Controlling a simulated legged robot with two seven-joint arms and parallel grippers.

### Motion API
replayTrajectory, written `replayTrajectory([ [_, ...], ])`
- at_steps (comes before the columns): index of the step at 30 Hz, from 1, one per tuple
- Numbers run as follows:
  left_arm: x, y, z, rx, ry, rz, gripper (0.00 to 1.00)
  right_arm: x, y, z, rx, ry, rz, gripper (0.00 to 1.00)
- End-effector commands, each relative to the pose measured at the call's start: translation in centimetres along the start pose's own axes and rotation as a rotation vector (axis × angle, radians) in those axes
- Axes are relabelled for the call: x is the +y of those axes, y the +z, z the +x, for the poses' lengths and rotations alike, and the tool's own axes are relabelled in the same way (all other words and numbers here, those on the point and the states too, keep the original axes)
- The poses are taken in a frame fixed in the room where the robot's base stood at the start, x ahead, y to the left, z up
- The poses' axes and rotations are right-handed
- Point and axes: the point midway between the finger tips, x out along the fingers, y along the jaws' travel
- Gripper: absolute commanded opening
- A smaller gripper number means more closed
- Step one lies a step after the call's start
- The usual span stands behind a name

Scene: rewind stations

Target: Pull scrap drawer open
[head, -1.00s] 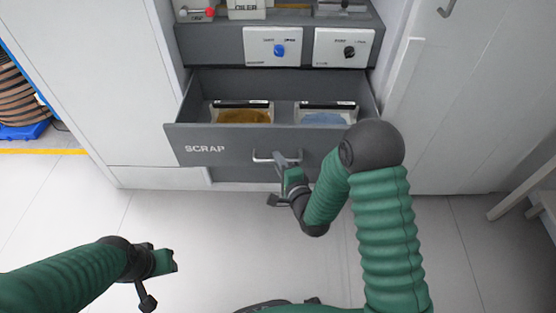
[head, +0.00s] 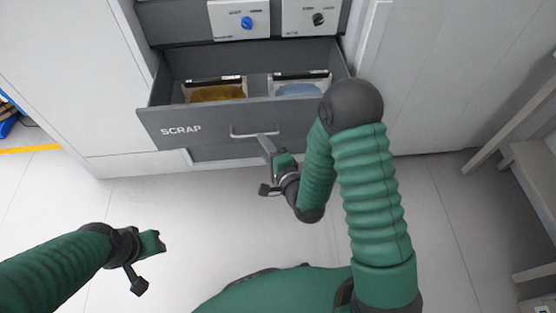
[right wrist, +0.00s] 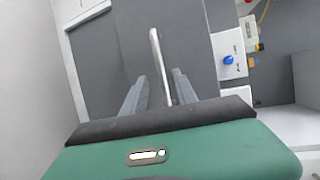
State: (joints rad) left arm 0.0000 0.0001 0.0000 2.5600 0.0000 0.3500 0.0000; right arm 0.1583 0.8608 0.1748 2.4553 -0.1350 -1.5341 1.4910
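The grey scrap drawer (head: 215,126) stands pulled out of the cabinet, with its inside showing from above. Its pale bar handle (head: 255,134) is on the drawer front. My right gripper (head: 267,146) is at the handle's right part, just in front of it. In the right wrist view the handle (right wrist: 160,65) runs between the two open fingers (right wrist: 160,92), with gaps on both sides; I see no grip on it. My left gripper (head: 156,243) is low at the left, away from the drawer; its finger gap is not clear.
Two bins, one with amber contents (head: 217,93) and one with bluish contents (head: 299,90), sit in the drawer. Above are panels with a blue knob (head: 246,22) and a black knob (head: 319,19). A grey stand (head: 535,165) is at the right. The floor ahead is clear.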

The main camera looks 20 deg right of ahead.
Motion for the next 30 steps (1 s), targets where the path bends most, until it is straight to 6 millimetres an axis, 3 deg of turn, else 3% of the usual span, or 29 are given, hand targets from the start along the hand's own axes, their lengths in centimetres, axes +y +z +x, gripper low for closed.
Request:
replayTrajectory([
  [3,0.0,-0.5,-2.1,-0.001,0.0,0.0,0.36,-0.7,0.0,-3.6,0.001,0.009,0.003,0.34],
  [9,0.0,-1.7,-7.1,0.001,0.0,0.0,0.36,-0.8,0.0,-7.5,0.002,0.011,0.002,0.34],
  [15,0.0,-2.2,-9.2,0.0,0.0,0.0,0.36,-0.1,-0.2,-10.3,0.004,0.011,0.002,0.34],
  [30,0.0,-2.2,-9.3,0.0,0.0,0.0,0.36,0.1,0.0,-11.1,0.0,0.002,0.0,0.34],
])
